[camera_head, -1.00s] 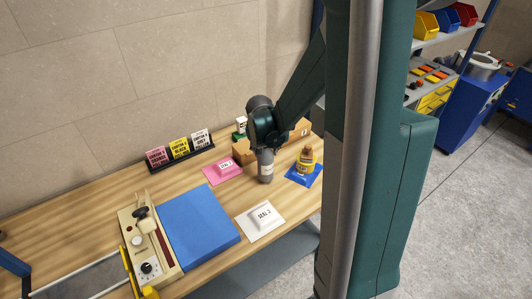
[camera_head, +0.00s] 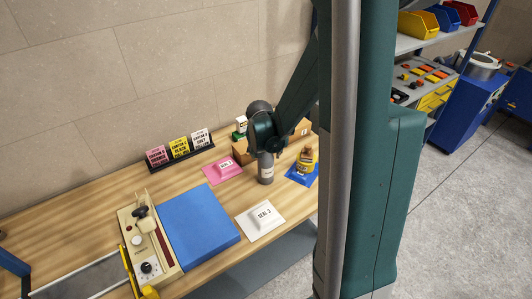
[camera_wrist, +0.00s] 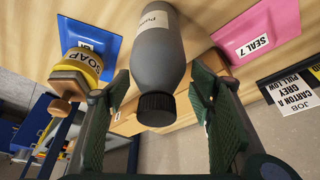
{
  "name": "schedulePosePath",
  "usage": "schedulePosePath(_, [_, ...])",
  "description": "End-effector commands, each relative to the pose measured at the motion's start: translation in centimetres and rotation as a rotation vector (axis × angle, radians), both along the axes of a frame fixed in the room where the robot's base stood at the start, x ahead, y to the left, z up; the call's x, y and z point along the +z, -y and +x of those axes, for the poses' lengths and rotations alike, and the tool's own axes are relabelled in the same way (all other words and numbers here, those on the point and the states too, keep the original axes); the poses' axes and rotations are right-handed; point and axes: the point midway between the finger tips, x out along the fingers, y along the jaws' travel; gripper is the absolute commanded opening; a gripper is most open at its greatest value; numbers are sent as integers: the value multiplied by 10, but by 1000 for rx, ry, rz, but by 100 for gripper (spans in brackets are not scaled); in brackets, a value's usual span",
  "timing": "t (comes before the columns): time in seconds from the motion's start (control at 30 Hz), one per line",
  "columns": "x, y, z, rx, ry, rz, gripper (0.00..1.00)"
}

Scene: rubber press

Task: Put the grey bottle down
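The grey bottle (camera_head: 266,174) stands upright on the wooden bench (camera_head: 110,189), between the pink packet (camera_head: 222,170) and the blue packet (camera_head: 302,180). In the wrist view the bottle (camera_wrist: 158,50) has a pale label and a black cap (camera_wrist: 155,108). My gripper (camera_head: 266,152) is over the bottle's top. In the wrist view its two green-padded fingers (camera_wrist: 160,102) stand either side of the bottle's neck and cap. A gap shows on both sides, so the gripper looks open. The bottle's top is hidden in the head view.
A cardboard box (camera_head: 240,153) is behind. A white SEAL packet (camera_head: 260,220), blue mat (camera_head: 199,226), press (camera_head: 147,250) and card rack (camera_head: 181,157) take up the rest.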

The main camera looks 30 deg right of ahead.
Motion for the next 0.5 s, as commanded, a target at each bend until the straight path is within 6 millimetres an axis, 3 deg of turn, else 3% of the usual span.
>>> schedulePosePath(0.5, [7, -1, -1, 0, 0, 0, 54])
